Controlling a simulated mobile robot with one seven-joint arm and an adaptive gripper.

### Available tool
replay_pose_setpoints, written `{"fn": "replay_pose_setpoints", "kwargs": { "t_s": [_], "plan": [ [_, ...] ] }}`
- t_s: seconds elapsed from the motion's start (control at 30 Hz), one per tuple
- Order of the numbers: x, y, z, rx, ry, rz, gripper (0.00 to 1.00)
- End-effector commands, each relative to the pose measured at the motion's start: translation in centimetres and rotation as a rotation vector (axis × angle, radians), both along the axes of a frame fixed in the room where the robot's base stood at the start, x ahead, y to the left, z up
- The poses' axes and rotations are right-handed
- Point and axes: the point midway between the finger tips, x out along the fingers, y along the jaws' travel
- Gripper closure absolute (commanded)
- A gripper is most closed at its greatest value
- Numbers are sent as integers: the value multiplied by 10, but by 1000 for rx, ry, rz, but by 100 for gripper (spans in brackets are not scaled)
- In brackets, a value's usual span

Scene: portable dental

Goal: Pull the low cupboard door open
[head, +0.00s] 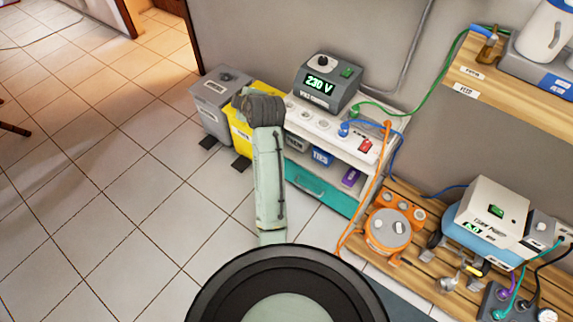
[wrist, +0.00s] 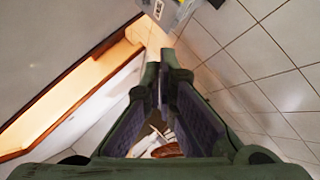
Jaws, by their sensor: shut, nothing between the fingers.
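The low cupboard is a white unit against the wall, and its teal front (head: 312,190) shows at the bottom in the head view. A dark handle-like bar shows on the teal front. The front looks closed, and my arm covers its left end. My gripper (wrist: 164,66) is shut and empty in the wrist view, its fingertips together. In the head view my arm reaches up in front of the unit's left side, and I cannot make out the fingers. The teal front is not visible in the wrist view.
A grey bin (head: 215,100) and a yellow bin (head: 240,132) stand left of the unit. A 230 V power box (head: 322,84) sits on top. An orange cable (head: 367,190) hangs at its right, beside a wooden pallet with equipment.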

Motion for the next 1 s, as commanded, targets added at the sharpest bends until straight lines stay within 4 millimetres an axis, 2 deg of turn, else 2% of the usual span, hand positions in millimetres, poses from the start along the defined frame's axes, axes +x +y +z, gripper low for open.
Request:
{"fn": "replay_pose_setpoints", "kwargs": {
  "t_s": [0.03,0.1,0.13,0.2,0.33,0.4,0.5,0.67,1.0],
  "plan": [
    [-12,-44,-43,-75,127,2,100],
    [-42,-94,-99,-157,297,46,100],
    [-58,-112,-121,-180,366,71,100],
    [-98,-149,-159,-205,510,137,100],
    [-166,-189,-203,-189,699,257,100],
    [-191,-200,-214,-170,756,307,100],
    [-210,-207,-223,-152,794,348,100],
    [-214,-203,-240,-148,803,361,100],
    [-215,-184,-289,-152,801,361,100]
  ]
}}
